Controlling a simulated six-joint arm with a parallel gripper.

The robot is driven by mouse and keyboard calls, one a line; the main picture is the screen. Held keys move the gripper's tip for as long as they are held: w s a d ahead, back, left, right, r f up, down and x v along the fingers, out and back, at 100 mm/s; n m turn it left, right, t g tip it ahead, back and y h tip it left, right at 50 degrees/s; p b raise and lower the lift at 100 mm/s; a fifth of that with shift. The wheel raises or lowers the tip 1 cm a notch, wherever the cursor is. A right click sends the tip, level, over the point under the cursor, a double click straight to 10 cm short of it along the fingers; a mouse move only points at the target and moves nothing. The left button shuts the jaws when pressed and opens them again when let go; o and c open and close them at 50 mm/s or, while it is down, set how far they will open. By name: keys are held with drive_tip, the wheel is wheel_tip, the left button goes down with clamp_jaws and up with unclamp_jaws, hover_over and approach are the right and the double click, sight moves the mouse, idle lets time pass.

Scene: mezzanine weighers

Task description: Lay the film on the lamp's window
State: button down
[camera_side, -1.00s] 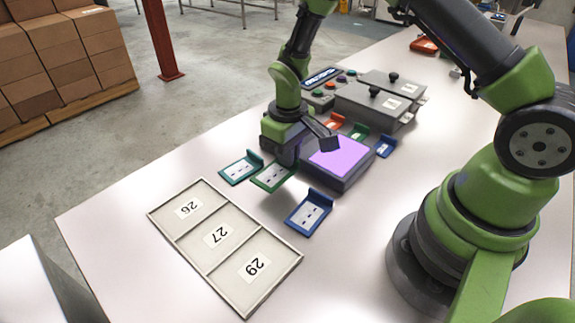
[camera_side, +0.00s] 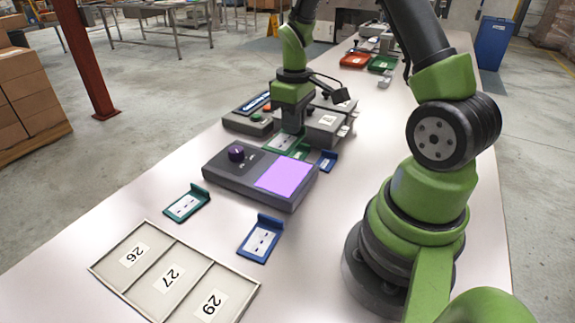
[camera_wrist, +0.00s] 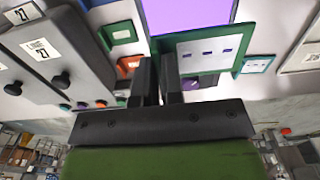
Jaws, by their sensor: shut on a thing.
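The lamp (camera_side: 228,183) is a dark grey box with a purple knob and a lit violet window (camera_side: 286,174) on its right part. The window also shows at the top of the wrist view (camera_wrist: 185,12). My gripper (camera_side: 292,130) is shut on a green-framed film (camera_side: 282,142) with a pale face and dark dashes. In the side view they are beyond the lamp, by the grey boxes. In the wrist view, the film (camera_wrist: 212,52) extends right of my fingers (camera_wrist: 159,92). The fingers hide its gripped edge, and its exact height is unclear.
A teal film (camera_side: 186,205) and a blue film (camera_side: 261,239) lie before the lamp. A three-part tray (camera_side: 150,254) marked 26, 27, 29 lies in front. Grey knobbed boxes (camera_side: 322,126), a button panel (camera_side: 247,123) and a smaller blue card (camera_side: 327,161) crowd the area beyond the lamp.

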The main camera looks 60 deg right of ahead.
sight(293, 165)
wheel_tip(293, 165, down, 8)
drive_tip(key=shift+f, duration=0.1)
idle(0.4)
drive_tip(key=c, duration=1.3)
unclamp_jaws()
drive_tip(key=shift+f, duration=0.1)
drive_tip(key=shift+o, duration=0.2)
